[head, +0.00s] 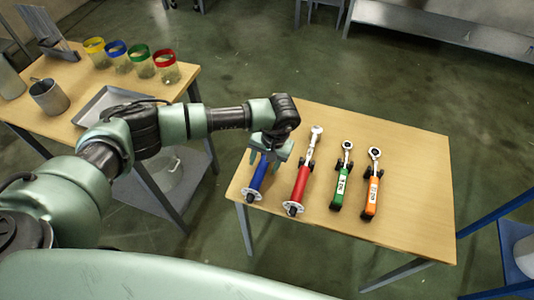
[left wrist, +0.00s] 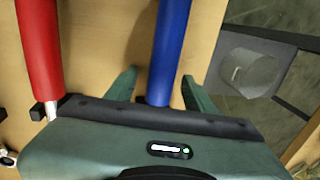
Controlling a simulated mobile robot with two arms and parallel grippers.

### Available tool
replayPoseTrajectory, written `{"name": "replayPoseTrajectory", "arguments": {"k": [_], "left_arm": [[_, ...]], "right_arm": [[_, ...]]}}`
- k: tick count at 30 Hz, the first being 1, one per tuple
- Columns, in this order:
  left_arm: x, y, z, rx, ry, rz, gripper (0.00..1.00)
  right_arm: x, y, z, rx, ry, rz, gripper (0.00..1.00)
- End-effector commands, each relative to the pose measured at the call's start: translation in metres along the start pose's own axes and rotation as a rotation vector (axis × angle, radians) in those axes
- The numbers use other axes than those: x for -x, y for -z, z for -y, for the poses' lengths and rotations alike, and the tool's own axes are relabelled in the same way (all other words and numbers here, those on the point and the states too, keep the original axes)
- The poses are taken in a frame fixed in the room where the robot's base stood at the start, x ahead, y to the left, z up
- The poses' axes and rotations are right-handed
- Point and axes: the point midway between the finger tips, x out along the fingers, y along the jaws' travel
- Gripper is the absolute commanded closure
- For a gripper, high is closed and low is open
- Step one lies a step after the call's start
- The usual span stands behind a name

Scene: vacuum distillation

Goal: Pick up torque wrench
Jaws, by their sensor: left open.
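Torque wrenches lie side by side on the wooden table: a blue-handled one (head: 258,176), a red-handled one (head: 299,188), a green-handled one (head: 340,187) and an orange-handled one (head: 371,195). My left gripper (head: 266,158) is over the upper part of the blue wrench and hides its head. In the left wrist view, my open left fingers (left wrist: 158,90) stand on either side of the blue handle (left wrist: 171,45), with gaps on both sides. The red handle (left wrist: 40,50) lies outside the fingers. My right gripper is not in view.
The wooden table (head: 415,190) is bare to the right of the wrenches. A second table (head: 75,130) at left holds a metal tray (head: 110,103), a metal cup (head: 49,96) and several colour-rimmed jars (head: 141,60). A blue frame (head: 490,220) stands at right.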

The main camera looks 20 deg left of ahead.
Motion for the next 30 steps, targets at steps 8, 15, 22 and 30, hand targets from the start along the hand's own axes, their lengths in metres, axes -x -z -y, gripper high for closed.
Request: {"name": "replayPoseTrajectory", "arguments": {"k": [8, 15, 22, 30], "left_arm": [[-0.0009, 0.0005, -0.0001, 0.0, 0.0, -0.001, 0.64], [-0.0007, 0.0006, 0.0, 0.0, 0.0, -0.001, 1.0], [-0.0005, 0.0007, 0.0001, 0.001, 0.0, -0.001, 1.0], [-0.0003, 0.0008, 0.0001, 0.001, 0.0, -0.002, 1.0]], "right_arm": [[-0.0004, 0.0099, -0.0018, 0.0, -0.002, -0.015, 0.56], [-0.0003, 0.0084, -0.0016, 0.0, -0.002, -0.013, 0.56], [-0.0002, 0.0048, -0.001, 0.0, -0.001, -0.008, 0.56], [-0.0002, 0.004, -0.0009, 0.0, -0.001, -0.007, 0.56]]}}
